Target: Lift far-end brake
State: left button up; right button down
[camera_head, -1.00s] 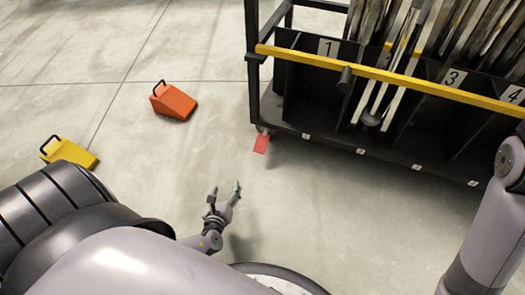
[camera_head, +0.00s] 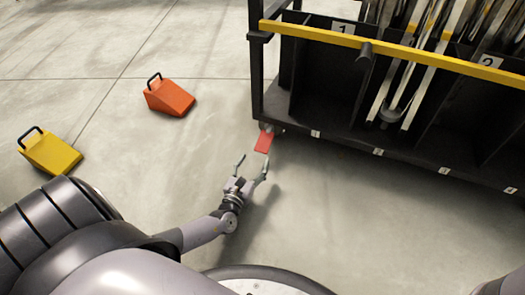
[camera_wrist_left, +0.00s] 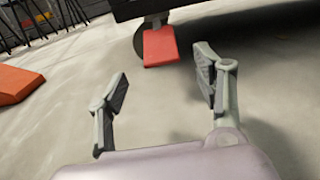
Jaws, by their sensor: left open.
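The brake is a flat red pedal (camera_head: 264,141) at the caster under the near left corner of the cart (camera_head: 345,130). It slopes down toward the floor. In the left wrist view the red pedal (camera_wrist_left: 160,47) shows ahead, beside a dark wheel (camera_wrist_left: 140,42), a little left of the line of my right-hand finger. My left gripper (camera_head: 252,168) is open and empty, low over the floor, just short of the pedal. Its two fingers (camera_wrist_left: 163,85) stand apart in the left wrist view, with the pedal beyond them and not touched. My right gripper is not in view.
An orange wedge chock (camera_head: 170,99) and a yellow wedge chock (camera_head: 50,152) with black handles lie on the floor to the left. The orange one also shows in the left wrist view (camera_wrist_left: 15,84). A yellow bar (camera_head: 400,55) runs along the cart. Floor between chocks and cart is clear.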

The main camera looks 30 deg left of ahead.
aim_at(262, 148)
pick_arm(q)
jog(key=b+x, duration=0.3)
jog(key=x, duration=0.5)
jog(key=shift+w, duration=0.2)
grip_shut()
dwell(0.5)
